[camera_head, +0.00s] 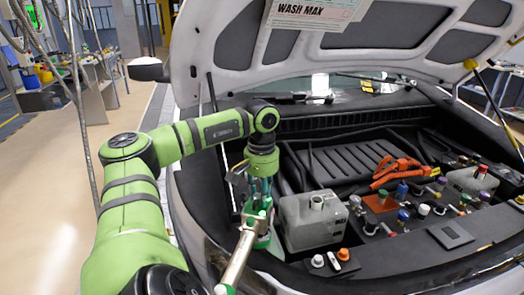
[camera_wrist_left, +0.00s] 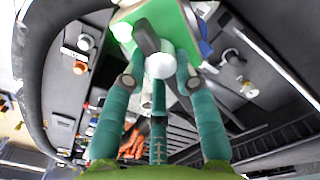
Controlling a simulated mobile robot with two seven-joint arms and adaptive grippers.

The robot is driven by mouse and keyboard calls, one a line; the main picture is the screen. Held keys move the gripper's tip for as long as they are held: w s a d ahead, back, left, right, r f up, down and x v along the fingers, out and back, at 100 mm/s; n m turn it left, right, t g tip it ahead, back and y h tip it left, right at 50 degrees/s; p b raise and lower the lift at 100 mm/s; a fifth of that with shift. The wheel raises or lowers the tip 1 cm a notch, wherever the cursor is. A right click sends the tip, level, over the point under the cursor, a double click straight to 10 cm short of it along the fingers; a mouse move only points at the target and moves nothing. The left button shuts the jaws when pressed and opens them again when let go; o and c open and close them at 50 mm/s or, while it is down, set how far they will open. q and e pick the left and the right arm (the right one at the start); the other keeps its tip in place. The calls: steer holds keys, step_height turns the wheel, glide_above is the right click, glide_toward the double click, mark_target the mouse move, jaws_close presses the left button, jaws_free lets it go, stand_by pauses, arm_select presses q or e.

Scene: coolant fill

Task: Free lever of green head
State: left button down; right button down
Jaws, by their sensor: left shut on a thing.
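The green head (camera_head: 264,241) is at the left front of the engine bay, beside a grey reservoir. In the left wrist view the green head (camera_wrist_left: 178,28) is a flat green block at the top, with a dark lever (camera_wrist_left: 146,38) ending in a pale round knob (camera_wrist_left: 160,66). My left gripper (camera_head: 262,197) reaches down over the head. In the wrist view its teal fingers (camera_wrist_left: 158,80) are closed around the lever's end. The exact contact is partly hidden. My right gripper is not in view.
A pale metal tube (camera_head: 241,256) runs from the head toward the lower left. The grey reservoir (camera_head: 309,222) stands close right of the gripper. Coloured caps and an orange cable (camera_head: 398,170) lie further right. The raised hood (camera_head: 380,45) is above.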

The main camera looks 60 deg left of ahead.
arm_select(q)
steer(key=shift+a, duration=0.1)
steer(key=c, duration=1)
jaws_free()
steer(key=shift+r, duration=0.25)
step_height(320, 180, up, 7)
steer(key=shift+a, duration=0.1)
steer(key=shift+s, duration=0.1)
